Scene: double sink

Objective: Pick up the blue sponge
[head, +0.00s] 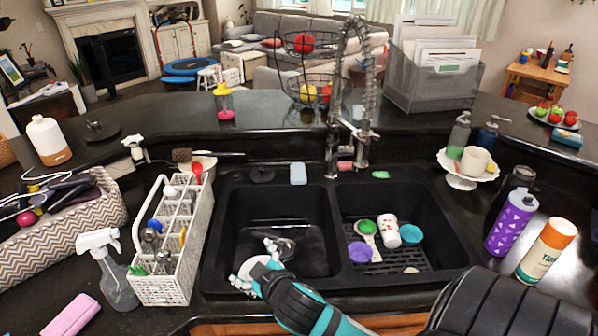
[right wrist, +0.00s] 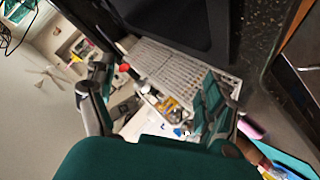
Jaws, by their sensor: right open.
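A light blue sponge (head: 298,173) lies on the back rim of the double sink (head: 335,284), behind the left basin and left of the faucet (head: 345,120). My right gripper (head: 254,262) is over the front left part of the left basin, nearer than the sponge and apart from it. In the right wrist view the right gripper (right wrist: 155,95) is open, with nothing held between its fingers. The sponge cannot be made out in that view. My left gripper is not in view.
A white caddy (head: 172,290) of utensils stands left of the sink. The right basin holds a purple round item (head: 360,252), a white cup (head: 389,230) and a green-topped brush (head: 367,227). A purple bottle (head: 510,222) stands on the right. The tall faucet rises behind the basins.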

